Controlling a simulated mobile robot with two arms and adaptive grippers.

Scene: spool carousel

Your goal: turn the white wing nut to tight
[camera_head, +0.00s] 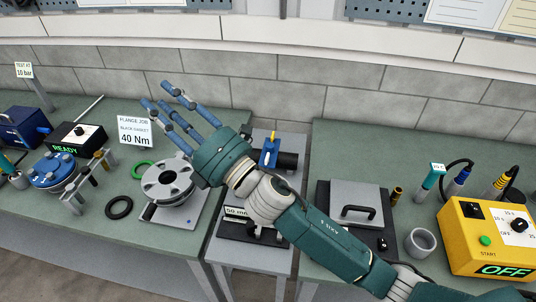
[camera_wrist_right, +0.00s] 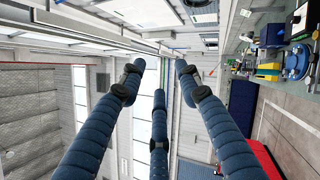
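I cannot make out a white wing nut in either view; my right arm covers part of the middle bench. My right gripper (camera_head: 172,108) is raised over the benches, its three blue fingers spread apart and pointing up and left. The right wrist view also shows the three open fingers (camera_wrist_right: 155,80) with nothing between them. Below and left of the hand, a round grey flange (camera_head: 167,181) with holes lies on a plate, apart from the fingers. My left gripper is in neither view.
A blue clamp-like part (camera_head: 270,152) and a black cylinder stand behind my right forearm. A black ring (camera_head: 119,208) and a green ring (camera_head: 143,169) lie on the left bench. A yellow control box (camera_head: 490,236) reading OFF and a grey cup (camera_head: 421,243) stand on the right bench.

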